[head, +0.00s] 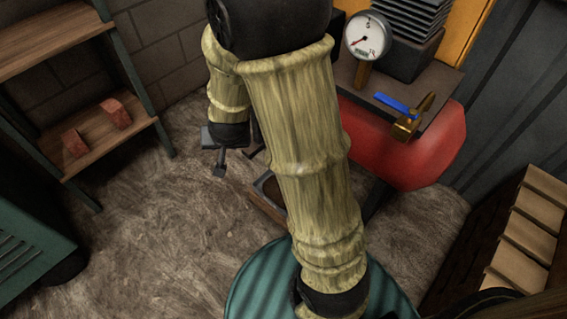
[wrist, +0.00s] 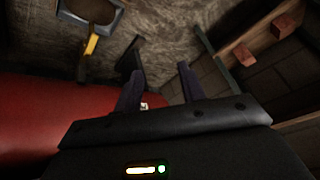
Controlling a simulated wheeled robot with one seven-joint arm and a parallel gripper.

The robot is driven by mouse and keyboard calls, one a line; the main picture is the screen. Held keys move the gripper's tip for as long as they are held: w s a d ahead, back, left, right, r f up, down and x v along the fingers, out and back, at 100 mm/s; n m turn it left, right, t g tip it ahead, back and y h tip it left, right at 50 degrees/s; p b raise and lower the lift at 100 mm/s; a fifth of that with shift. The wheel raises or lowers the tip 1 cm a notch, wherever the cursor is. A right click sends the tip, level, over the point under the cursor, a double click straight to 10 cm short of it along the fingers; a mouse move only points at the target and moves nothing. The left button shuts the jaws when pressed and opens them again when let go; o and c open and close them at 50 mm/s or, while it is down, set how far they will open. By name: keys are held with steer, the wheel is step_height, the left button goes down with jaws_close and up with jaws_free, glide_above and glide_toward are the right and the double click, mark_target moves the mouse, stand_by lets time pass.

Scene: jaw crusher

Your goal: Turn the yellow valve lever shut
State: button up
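In the head view a brass valve (head: 405,126) with a blue lever (head: 396,103) sits on top of the red tank, right of my arm. I see no lever there that is clearly yellow. In the wrist view a short yellow bar (wrist: 91,43) stands at the upper left, below a dark tray; I cannot tell whether it is a valve lever. My gripper (head: 213,155) hangs left of the red tank, away from the blue lever. In the wrist view my gripper (wrist: 160,90) has its two fingers apart with nothing held between them.
The red tank (head: 430,150) carries a dial gauge (head: 367,36). It fills the left of the wrist view (wrist: 30,115). A shelf (head: 95,140) with red bricks stands at the left. A dark tray (wrist: 105,13) lies near the gripper.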

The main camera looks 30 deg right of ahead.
steer(key=w+f+m+t+h+b, duration=0.2)
steer(key=w+f+m+h+b, duration=0.55)
steer(key=f, duration=0.75)
steer(key=s+d+f+m+g+h+b, duration=0.1)
steer(key=s+d+f+m+h+b, duration=0.1)
steer(key=s+f+h, duration=0.5)
step_height(320, 180, down, 5)
steer(key=d+h+b, duration=0.1)
steer(key=d+h, duration=0.1)
steer(key=shift+s+r+m+g+h, duration=0.15)
steer(key=shift+r+m+g+h, duration=0.05)
steer(key=shift+m+g+h, duration=0.15)
steer(key=shift+d, duration=0.1)
steer(key=b+x, duration=0.7)
steer(key=x, duration=0.9)
steer(key=shift+d+f, duration=0.1)
steer(key=shift+f, duration=0.1)
steer(key=shift+w+d+r+b, duration=0.2)
steer(key=shift+w+d+b, duration=0.15)
steer(key=shift+d, duration=0.15)
